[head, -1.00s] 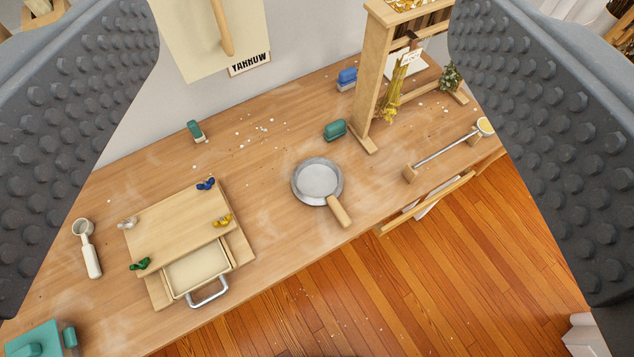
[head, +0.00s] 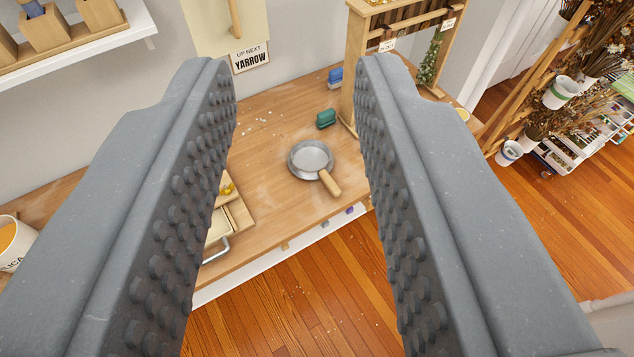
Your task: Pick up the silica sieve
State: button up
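The sieve (head: 311,157) is a round, shallow grey metal pan with a pale mesh-like disc and a short wooden handle (head: 330,183). It lies on the wooden workbench (head: 275,200) with its handle toward the front edge. My gripper (head: 296,75) is open and empty. In the picture its two grey studded fingers frame the sieve, which is farther off, on the bench below. No finger touches it.
A wooden rack (head: 355,70) stands right of and behind the sieve. Teal (head: 326,119) and blue (head: 335,78) blocks sit near it. A wooden press with a drawer (head: 238,215) is left, partly hidden by a finger.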

aim_at(310, 158)
jog(key=u, duration=0.25)
jog(key=i, duration=1.15)
jog(key=u, duration=0.05)
